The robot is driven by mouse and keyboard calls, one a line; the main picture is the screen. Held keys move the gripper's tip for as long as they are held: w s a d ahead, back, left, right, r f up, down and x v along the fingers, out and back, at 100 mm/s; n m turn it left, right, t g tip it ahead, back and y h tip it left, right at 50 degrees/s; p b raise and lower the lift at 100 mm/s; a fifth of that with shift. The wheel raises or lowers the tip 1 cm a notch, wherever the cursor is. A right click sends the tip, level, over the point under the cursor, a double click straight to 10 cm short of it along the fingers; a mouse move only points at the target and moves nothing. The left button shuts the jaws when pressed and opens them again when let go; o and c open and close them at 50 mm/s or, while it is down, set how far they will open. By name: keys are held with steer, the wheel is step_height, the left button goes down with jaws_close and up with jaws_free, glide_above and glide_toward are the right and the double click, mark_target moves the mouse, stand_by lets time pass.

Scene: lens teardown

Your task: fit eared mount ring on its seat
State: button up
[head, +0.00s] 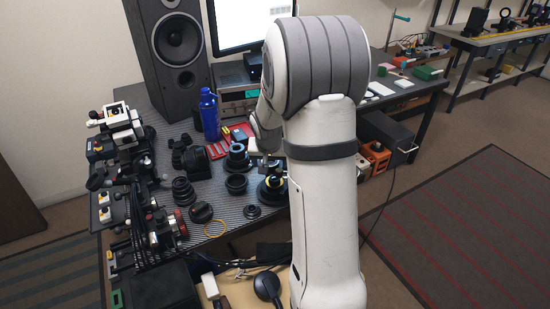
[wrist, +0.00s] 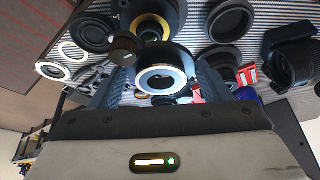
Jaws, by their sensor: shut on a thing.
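My gripper (wrist: 163,88) is shut on a dark ring-shaped part with a bright silver face (wrist: 142,77), which I take to be the eared mount ring. It sits between the two grey-blue fingers in the wrist view; I cannot make out its ears clearly. Just beyond it is a dark round lens body with a yellow ring (wrist: 152,36), likely the seat. Whether the two touch, I cannot tell. In the head view the yellow-ringed body (head: 273,183) stands on the bench below my gripper (head: 267,163), partly hidden by my arm, and the held ring is not clear.
Dark lens barrels and rings (head: 184,190) stand left of the work. A blue bottle (head: 209,113), a speaker (head: 175,55) and a monitor are behind. A microscope-like device (head: 122,130) fills the left side.

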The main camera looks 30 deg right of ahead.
mark_target(274, 180)
steer(key=shift+d+r+m, duration=0.3)
steer(key=shift+d, duration=0.45)
steer(key=shift+f+b, duration=1.15)
steer(key=shift+f, duration=0.8)
step_height(274, 180, down, 3)
steer(key=b, duration=0.3)
steer(key=shift+f+b, duration=0.1)
steer(key=shift+b, duration=0.2)
steer(key=shift+s+a+f+b, duration=0.15)
steer(key=shift+f+b, duration=0.15)
steer(key=shift+b, duration=0.2)
steer(key=shift+r, duration=0.2)
steer(key=shift+f+b, duration=0.15)
steer(key=shift+b, duration=0.65)
steer(key=o, duration=1.1)
